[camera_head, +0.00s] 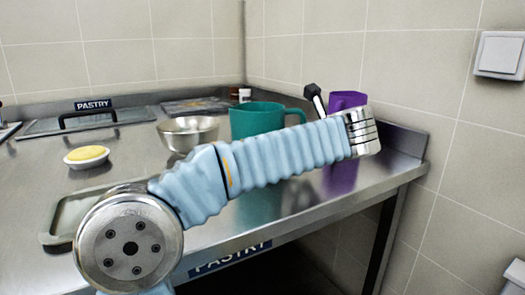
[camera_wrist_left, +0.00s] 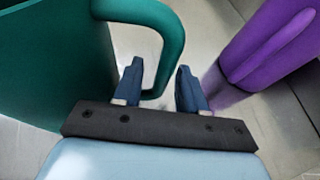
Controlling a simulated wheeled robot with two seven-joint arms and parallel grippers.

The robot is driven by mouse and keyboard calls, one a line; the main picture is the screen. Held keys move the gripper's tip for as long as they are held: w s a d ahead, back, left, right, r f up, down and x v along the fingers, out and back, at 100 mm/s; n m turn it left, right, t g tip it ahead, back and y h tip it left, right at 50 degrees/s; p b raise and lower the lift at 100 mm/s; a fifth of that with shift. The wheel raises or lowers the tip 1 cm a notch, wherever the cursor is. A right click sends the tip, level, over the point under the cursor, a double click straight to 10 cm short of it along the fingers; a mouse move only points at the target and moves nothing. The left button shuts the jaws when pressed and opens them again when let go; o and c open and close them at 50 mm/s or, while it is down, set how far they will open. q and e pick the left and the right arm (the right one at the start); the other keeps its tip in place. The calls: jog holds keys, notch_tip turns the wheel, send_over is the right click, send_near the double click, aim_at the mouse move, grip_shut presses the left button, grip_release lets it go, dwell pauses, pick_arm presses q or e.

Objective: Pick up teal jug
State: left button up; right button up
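The teal jug (camera_head: 256,119) stands upright on the steel counter, its lower part hidden behind my left arm in the head view. In the left wrist view its body (camera_wrist_left: 50,60) fills the left side, and its looped handle (camera_wrist_left: 176,45) curves to the right. My left gripper (camera_wrist_left: 160,67) is open, with two dark blue fingers on either side of the handle's lower part. I cannot tell whether either finger touches the handle. The left gripper's fingers do not show in the head view. My right gripper is in neither view.
A purple jug (camera_head: 343,99) stands to the right of the teal jug; in the left wrist view it is (camera_wrist_left: 270,40) close to the right finger. A metal bowl (camera_head: 186,134) and a yellow-filled dish (camera_head: 87,158) stand left. The counter (camera_head: 300,225) ends near a tiled wall.

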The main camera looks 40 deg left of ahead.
pick_arm(q)
grip_shut()
dwell(0.3)
jog(key=shift+r, duration=0.1)
dwell(0.8)
